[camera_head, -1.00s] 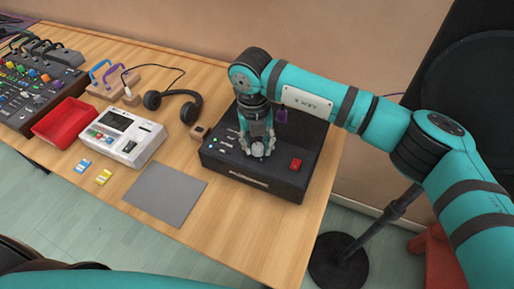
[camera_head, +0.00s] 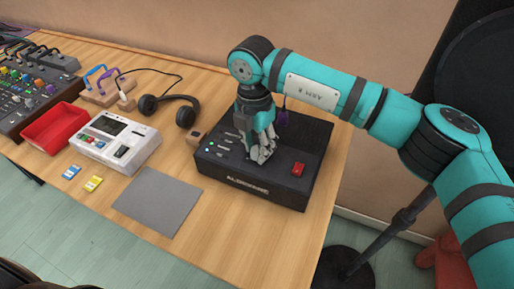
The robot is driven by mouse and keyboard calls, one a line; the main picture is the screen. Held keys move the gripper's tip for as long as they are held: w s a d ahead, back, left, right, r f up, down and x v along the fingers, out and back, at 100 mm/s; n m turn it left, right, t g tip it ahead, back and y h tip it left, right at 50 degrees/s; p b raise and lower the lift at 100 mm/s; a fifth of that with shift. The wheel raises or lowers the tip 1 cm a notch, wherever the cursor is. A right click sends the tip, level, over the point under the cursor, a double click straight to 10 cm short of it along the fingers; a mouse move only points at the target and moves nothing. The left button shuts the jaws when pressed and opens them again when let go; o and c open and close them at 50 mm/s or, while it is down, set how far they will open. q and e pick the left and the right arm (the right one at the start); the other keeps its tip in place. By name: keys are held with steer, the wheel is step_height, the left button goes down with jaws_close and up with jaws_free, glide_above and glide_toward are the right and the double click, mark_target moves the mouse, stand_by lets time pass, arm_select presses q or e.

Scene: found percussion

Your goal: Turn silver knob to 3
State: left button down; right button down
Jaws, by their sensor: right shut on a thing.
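The black box (camera_head: 240,182) with the controls stands at the right part of the wooden table. My right gripper (camera_head: 262,154) comes straight down over the middle of its top panel. It is shut on the silver knob, which is mostly hidden between the fingers. The knob's pointer and any numbers around it cannot be read. A red switch (camera_head: 298,169) lies to the right of the gripper on the panel, and small sliders and lights to its left. My left gripper is not in view.
A white device (camera_head: 115,142), a red tray (camera_head: 52,127), headphones (camera_head: 170,108) and a mixer (camera_head: 32,88) stand to the left. A small wooden block (camera_head: 196,137) sits close beside the box.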

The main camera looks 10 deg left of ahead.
mark_target(255, 148)
steer(key=shift+r+m, duration=0.1)
steer(key=shift+m, duration=0.4)
steer(key=c, duration=1)
jaws_free()
step_height(255, 148, up, 12)
steer(key=shift+w+a, duration=0.15)
steer(key=shift+a, duration=0.1)
